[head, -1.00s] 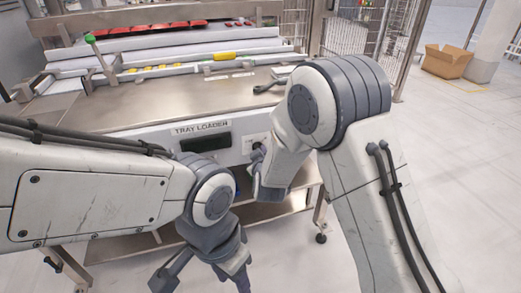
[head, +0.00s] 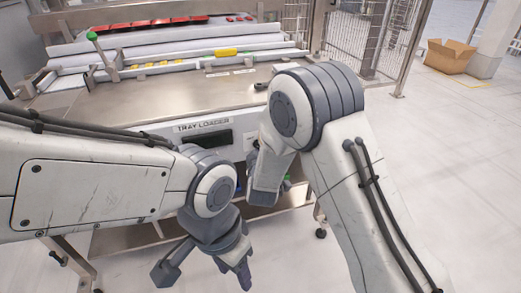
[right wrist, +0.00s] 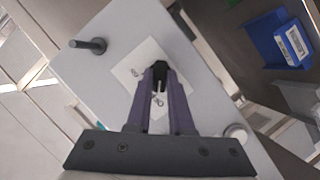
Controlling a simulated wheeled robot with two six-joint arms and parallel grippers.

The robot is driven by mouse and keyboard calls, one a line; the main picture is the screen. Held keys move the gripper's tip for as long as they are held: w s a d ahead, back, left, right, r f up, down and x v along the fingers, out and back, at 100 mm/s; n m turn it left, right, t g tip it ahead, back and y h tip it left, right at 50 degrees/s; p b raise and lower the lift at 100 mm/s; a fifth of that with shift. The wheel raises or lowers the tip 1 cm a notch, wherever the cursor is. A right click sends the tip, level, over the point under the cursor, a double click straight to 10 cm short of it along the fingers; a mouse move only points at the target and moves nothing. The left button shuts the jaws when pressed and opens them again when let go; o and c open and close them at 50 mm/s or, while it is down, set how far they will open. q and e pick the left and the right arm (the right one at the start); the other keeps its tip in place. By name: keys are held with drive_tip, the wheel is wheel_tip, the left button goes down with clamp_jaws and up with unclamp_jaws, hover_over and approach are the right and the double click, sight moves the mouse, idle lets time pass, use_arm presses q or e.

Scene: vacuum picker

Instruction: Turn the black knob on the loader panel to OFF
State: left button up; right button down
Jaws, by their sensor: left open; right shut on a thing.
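The black knob (right wrist: 160,77) sits on a pale square label plate (right wrist: 127,73) on the loader panel (right wrist: 88,75) in the right wrist view. My right gripper (right wrist: 160,70) is shut on the knob, its two purple-grey fingers on either side. The label's small lettering is partly hidden by the fingers, and I cannot tell where the knob points. In the head view, the panel's TRAY LOADER sign (head: 203,125) shows, while my right arm hides the knob. My left gripper (head: 204,269) is open and empty, hanging low in front of the loader.
A dark peg (right wrist: 88,45) and a pale round button (right wrist: 237,132) stick out from the panel near the knob. A blue bin (right wrist: 273,42) is beyond the panel. The loader's metal top (head: 150,98) is above. A cardboard box (head: 449,57) stands on open floor at right.

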drive_tip(key=c, duration=0.8)
unclamp_jaws()
drive_tip(key=shift+a, duration=0.1)
drive_tip(key=p+v, duration=0.1)
drive_tip(key=v, duration=0.9)
drive_tip(key=shift+s, duration=0.2)
drive_tip(key=shift+r, duration=0.1)
